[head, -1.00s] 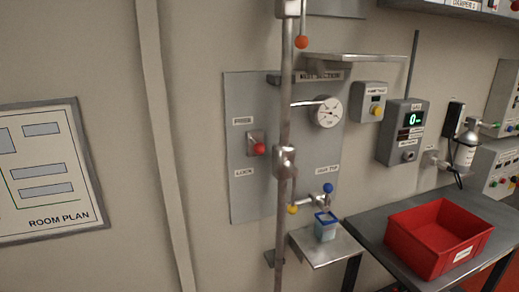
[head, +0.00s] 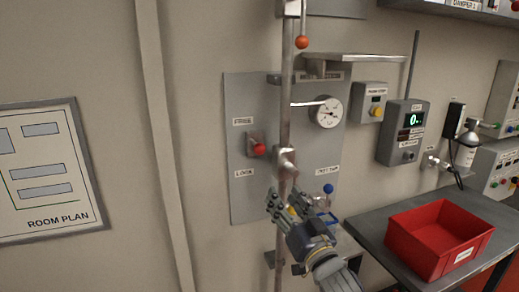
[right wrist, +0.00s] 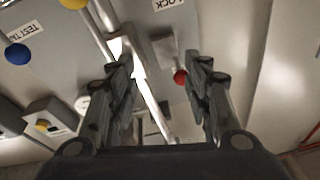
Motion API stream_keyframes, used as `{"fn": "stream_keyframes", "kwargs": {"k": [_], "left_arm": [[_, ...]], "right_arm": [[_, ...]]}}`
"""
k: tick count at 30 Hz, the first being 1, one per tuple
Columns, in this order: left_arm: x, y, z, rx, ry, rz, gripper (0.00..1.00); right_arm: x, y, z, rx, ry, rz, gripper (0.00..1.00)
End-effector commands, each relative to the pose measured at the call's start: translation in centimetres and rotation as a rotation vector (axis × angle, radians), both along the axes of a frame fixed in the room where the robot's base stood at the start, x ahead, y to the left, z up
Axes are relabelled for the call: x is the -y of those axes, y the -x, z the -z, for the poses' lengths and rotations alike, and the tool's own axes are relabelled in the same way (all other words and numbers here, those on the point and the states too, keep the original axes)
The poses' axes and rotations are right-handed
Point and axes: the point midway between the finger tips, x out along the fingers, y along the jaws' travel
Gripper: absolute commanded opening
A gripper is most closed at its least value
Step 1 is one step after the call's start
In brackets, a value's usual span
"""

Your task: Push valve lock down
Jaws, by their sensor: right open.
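The valve lock is a small lever with a red knob (head: 259,150) on a grey wall panel (head: 243,205). It sits between the FREE label above and the LOCK label below. My right gripper (head: 284,203) is open and empty, below and to the right of the red knob, in front of the vertical pipe. My left gripper is not in view.
A vertical pipe (head: 286,100) runs beside the lever. A gauge (head: 329,112) and a blue-knobbed test tap (head: 328,188) are to the right. A red bin (head: 420,245) stands on a grey table.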

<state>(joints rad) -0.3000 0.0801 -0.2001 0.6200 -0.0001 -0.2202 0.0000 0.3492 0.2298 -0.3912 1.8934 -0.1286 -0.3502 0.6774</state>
Motion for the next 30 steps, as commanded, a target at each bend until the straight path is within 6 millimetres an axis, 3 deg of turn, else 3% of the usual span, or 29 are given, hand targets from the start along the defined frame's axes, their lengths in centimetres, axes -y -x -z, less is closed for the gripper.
{"fn": "stream_keyframes", "kwargs": {"k": [1,3,6,13,30], "left_arm": [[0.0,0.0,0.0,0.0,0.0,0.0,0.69],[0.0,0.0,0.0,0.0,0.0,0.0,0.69],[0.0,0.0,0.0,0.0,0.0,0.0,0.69],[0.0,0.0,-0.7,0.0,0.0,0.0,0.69],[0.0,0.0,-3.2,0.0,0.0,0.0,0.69]], "right_arm": [[-0.6,-0.5,-1.9,0.051,-0.013,-0.026,0.46],[-1.1,-0.8,-3.8,0.102,-0.03,-0.055,0.46],[-1.6,-0.9,-5.2,0.141,-0.042,-0.081,0.46],[-2.4,-2.3,-6.5,0.153,-0.047,-0.087,0.46],[-5.5,-9.1,-9.3,0.151,-0.048,-0.086,0.46]]}}
